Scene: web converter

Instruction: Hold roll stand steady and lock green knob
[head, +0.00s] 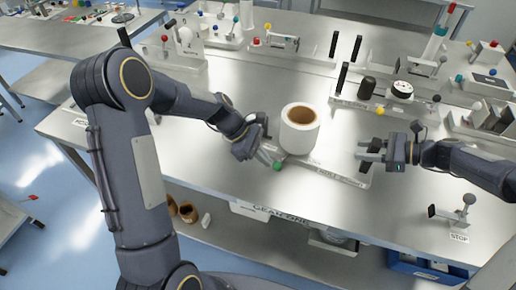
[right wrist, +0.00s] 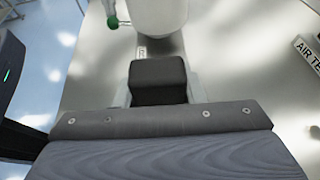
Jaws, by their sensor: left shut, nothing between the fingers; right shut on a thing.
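The roll stand (head: 350,181) is a flat grey base on the metal table, with a white roll (head: 299,138) with a brown core standing upright on it. The roll also shows at the top of the right wrist view (right wrist: 158,15). The green knob (head: 277,166) is at the stand's left front, and shows in the right wrist view (right wrist: 113,22). My left gripper (head: 264,156) is shut and empty, just beside the knob; contact is unclear. My right gripper (head: 368,156) is shut on a black block (right wrist: 158,80) at the stand's right end.
Black posts (head: 350,65) and a black cylinder (head: 367,87) stand behind the roll. A small grey device (head: 467,208) with a STOP label stands at the right front. The table left of the roll stand is mostly clear. The front edge lies close below the stand.

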